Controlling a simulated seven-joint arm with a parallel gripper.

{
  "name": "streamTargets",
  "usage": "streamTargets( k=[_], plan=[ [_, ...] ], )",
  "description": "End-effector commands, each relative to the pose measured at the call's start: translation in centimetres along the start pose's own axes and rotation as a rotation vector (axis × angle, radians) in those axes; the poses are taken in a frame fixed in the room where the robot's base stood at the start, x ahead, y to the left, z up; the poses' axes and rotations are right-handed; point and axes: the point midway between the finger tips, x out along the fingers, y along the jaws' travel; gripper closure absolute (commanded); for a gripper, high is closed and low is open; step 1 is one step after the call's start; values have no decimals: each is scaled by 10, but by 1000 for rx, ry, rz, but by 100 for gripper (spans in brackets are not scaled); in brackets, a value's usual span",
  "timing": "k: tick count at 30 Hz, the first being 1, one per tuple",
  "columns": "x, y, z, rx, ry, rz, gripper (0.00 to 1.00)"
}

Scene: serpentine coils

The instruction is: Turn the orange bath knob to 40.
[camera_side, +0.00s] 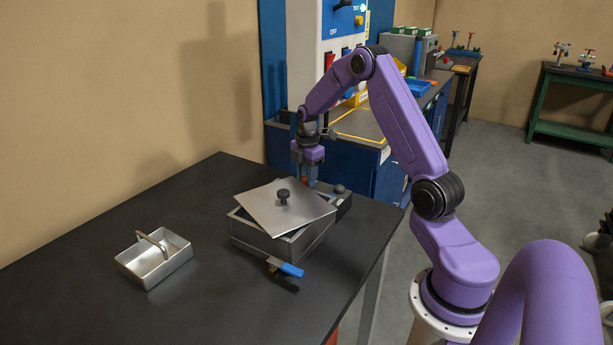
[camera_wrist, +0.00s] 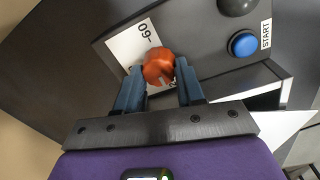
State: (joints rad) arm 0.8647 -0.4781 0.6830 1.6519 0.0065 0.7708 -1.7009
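The orange bath knob (camera_wrist: 158,67) sits on a white scale card (camera_wrist: 125,45) on the bath's dark control panel. A mark reading 60 shows upside down beyond it, and part of another number shows beside the right finger; the rest of the scale is hidden. A pale pointer line on the knob faces my palm. My gripper (camera_wrist: 160,70) has one blue finger on each side of the knob, apparently touching it. In the side view my gripper (camera_side: 304,176) points down at the control box (camera_side: 342,203) behind the metal bath (camera_side: 262,238), with a little orange showing below the fingers.
A flat metal lid (camera_side: 262,205) with a black handle lies askew over the bath. A blue START button (camera_wrist: 243,43) and a dark round knob (camera_wrist: 236,5) are on the panel. A blue-handled part (camera_side: 290,269) projects in front. A metal basket (camera_side: 166,268) stands left.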

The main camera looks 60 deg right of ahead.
Motion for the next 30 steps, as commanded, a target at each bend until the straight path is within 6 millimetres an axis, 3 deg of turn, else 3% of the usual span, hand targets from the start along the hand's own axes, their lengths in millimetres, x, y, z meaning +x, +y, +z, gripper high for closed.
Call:
streamTargets(
  k=[14, 30],
  plan=[
    [-1, 1, 0, 78, -3, 1, 92],
    [-1, 2, 0, 537, -19, 2, 92]
  ],
)
